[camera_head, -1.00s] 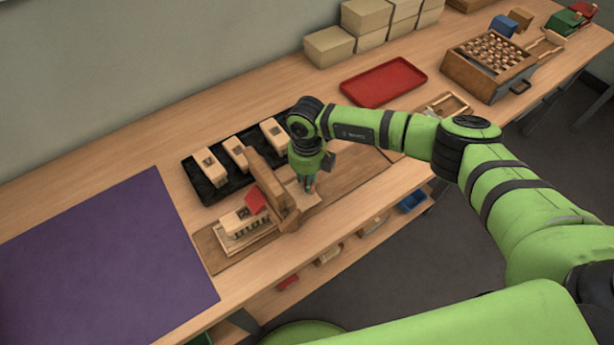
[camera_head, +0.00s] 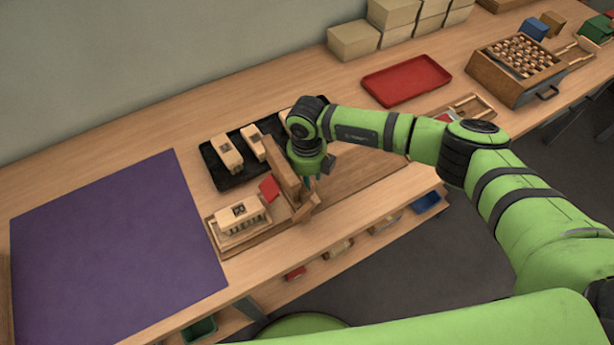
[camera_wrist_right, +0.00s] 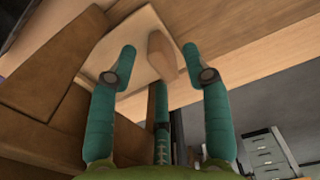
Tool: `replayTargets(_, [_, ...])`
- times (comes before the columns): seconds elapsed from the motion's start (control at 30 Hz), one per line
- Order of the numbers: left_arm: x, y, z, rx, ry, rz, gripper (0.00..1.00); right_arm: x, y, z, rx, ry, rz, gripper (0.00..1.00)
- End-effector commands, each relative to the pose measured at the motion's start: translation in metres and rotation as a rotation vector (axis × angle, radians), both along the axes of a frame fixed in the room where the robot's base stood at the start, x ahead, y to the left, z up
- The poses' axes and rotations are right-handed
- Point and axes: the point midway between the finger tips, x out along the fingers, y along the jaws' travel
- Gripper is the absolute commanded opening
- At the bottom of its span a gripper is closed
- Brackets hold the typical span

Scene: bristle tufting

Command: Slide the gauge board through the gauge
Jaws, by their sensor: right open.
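The gauge (camera_head: 287,180) is a brown wooden arch standing across a long base, with a red flap (camera_head: 269,188) on its left side. The pale gauge board (camera_head: 240,235) lies on the base left of the arch. It carries a block with bristle tufts (camera_head: 238,211). My right gripper (camera_head: 310,180) is low, close against the right side of the arch. In the right wrist view its teal fingers (camera_wrist_right: 158,50) are apart, with a light wooden handle (camera_wrist_right: 160,55) between them at the board's end (camera_wrist_right: 120,60). Contact with the handle is unclear. My left gripper is out of view.
A black tray (camera_head: 225,184) with several wooden blocks lies just behind the gauge, partly hidden by my arm. A purple mat (camera_head: 110,250) covers the table to the left. A red tray (camera_head: 405,80) and a peg box (camera_head: 515,70) stand further right. The base right of the gauge is clear.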

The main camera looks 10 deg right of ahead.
Motion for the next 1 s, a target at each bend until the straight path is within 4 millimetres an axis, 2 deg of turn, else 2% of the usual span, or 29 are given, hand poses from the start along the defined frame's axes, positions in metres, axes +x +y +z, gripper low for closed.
replayTargets(0.17, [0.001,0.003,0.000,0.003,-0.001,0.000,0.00,0.001,0.000,0.012,0.002,-0.002,0.001,0.49])
replayTargets(0.5, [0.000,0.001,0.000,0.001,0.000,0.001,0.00,0.001,0.000,0.082,0.002,-0.004,0.001,0.49])
replayTargets(0.7, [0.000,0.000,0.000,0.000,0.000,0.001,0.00,0.000,0.000,0.111,0.001,-0.002,0.000,0.49])
replayTargets(1.0, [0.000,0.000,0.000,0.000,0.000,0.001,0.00,0.000,0.000,0.121,0.000,0.001,0.000,0.49])
